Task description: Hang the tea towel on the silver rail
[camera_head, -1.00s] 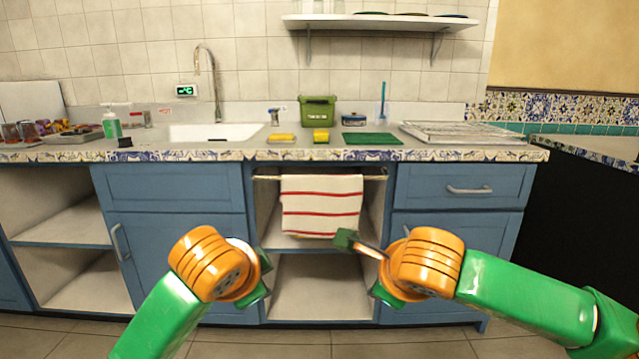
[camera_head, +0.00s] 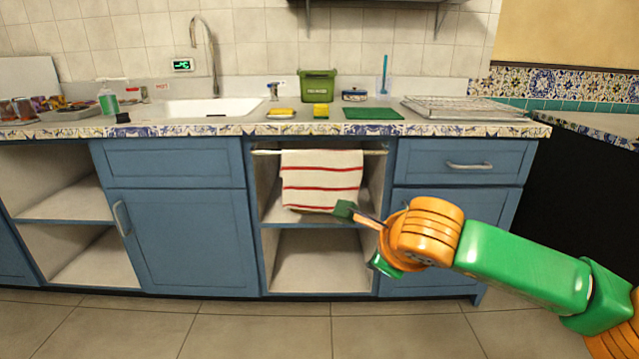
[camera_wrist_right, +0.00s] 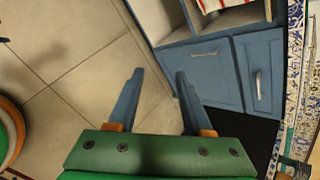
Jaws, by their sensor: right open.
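The white tea towel (camera_head: 321,182) with red stripes hangs draped over the silver rail (camera_head: 375,152) in the open bay under the counter. Part of it shows at the top of the right wrist view (camera_wrist_right: 212,4). My right gripper (camera_head: 358,238) is in front of the bay, below and to the right of the towel, and apart from it as far as I can tell. In the right wrist view its two fingers (camera_wrist_right: 158,98) are spread with nothing between them. My left gripper is outside the head view.
Blue cabinets (camera_head: 182,240) flank the open shelves. On the counter are a sink (camera_head: 205,108), a green bin (camera_head: 318,87), sponges, a green mat (camera_head: 372,114) and a wire rack (camera_head: 460,108). A dark unit stands at right. The floor in front is clear.

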